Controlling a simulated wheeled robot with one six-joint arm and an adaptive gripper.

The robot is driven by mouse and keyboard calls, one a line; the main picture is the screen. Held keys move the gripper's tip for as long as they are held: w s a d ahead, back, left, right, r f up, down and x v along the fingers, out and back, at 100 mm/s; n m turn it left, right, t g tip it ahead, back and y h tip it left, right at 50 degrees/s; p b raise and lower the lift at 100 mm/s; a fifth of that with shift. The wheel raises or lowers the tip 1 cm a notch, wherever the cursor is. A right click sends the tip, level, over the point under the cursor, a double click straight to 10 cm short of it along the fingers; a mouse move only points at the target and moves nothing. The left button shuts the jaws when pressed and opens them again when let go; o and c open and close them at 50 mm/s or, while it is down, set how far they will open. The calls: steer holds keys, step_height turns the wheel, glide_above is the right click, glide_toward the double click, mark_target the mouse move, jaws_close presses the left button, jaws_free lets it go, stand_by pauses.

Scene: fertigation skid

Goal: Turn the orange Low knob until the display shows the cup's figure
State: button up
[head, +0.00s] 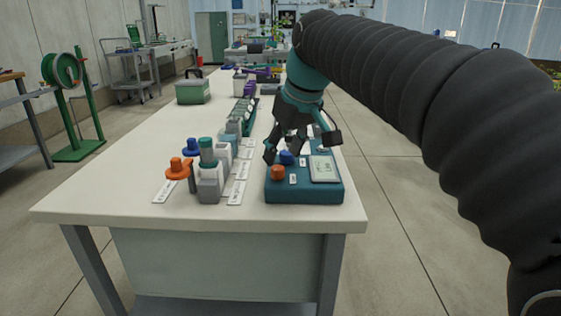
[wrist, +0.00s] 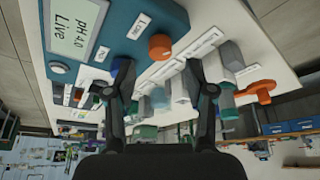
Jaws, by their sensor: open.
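The teal control box (head: 304,192) sits at the near right end of the white table. Its orange Low knob (head: 278,172) is at the front left; it also shows in the wrist view (wrist: 160,46) beside a label reading LOW. The display (head: 323,168) reads "pH 4.0 Live" in the wrist view (wrist: 78,28). A blue knob (head: 287,157) is behind the orange one. My gripper (head: 285,150) is open over the back of the box, near the blue knob, apart from the orange knob. I cannot make out a cup with a figure.
Left of the box stand grey fittings with an orange handwheel (head: 178,168), a blue handwheel (head: 190,147) and a teal-capped post (head: 208,152), with white labels around them. A green box (head: 193,92) is farther back. The table's front left is clear.

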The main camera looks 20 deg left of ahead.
steer(key=v, duration=0.7)
steer(key=shift+d+r, duration=0.2)
steer(key=shift+r, duration=0.15)
steer(key=s+d+f+m+t, duration=0.1)
steer(key=s+d+f+m, duration=0.25)
steer(key=d, duration=0.55)
steer(key=s+d+f+m+t+h, duration=0.1)
steer(key=s+d+f+m, duration=0.2)
steer(key=s+d+f, duration=0.4)
steer(key=s+d+f+m+h, duration=0.2)
steer(key=s+d+f+m, duration=0.1)
steer(key=s+d+f, duration=0.5)
steer(key=d+f, duration=0.3)
steer(key=f, duration=0.4)
steer(key=shift+s+d+m+t, duration=0.2)
steer(key=shift+d+m+t, duration=0.05)
steer(key=shift+m+t, duration=0.15)
steer(key=shift+f, duration=0.1)
